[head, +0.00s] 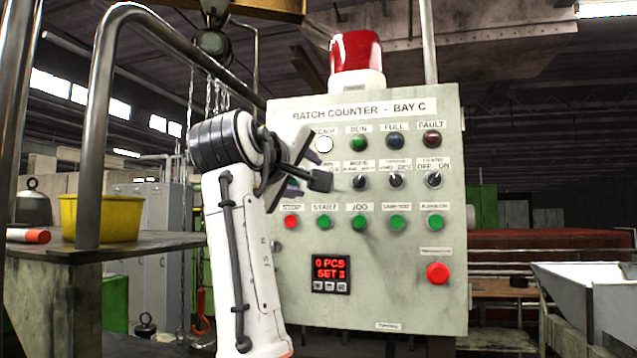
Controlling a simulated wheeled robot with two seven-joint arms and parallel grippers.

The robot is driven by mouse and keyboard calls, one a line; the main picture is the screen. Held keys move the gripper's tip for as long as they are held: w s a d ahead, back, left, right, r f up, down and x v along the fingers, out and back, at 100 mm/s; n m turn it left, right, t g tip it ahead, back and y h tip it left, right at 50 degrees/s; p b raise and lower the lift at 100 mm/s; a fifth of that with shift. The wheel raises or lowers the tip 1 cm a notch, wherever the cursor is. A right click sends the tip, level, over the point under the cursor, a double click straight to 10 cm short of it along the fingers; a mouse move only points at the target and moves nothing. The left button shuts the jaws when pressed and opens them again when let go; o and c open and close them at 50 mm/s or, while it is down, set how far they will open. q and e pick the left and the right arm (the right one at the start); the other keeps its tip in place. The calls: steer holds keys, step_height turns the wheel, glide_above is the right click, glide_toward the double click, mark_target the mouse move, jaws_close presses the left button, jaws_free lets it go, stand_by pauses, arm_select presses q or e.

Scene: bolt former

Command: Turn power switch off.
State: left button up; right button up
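The grey control panel (370,270) is headed "BATCH COUNTER - BAY C". Three black selector switches show in its second row: a left one (359,182), a middle one (395,181) and a right one (433,180) labelled "OFF ON". The left end of this row is hidden behind my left gripper (311,162), so I cannot tell which switch is the power switch. The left gripper is in front of the panel's upper left, its two fingers apart. I cannot tell whether it touches anything. My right gripper is not in view.
Lamps top the panel, with the white one (323,144) lit. Push buttons, a red display (330,268) and a red button (438,273) sit below. A metal rail (103,110) and a yellow bin (100,217) stand left. A white chute (590,290) is at right.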

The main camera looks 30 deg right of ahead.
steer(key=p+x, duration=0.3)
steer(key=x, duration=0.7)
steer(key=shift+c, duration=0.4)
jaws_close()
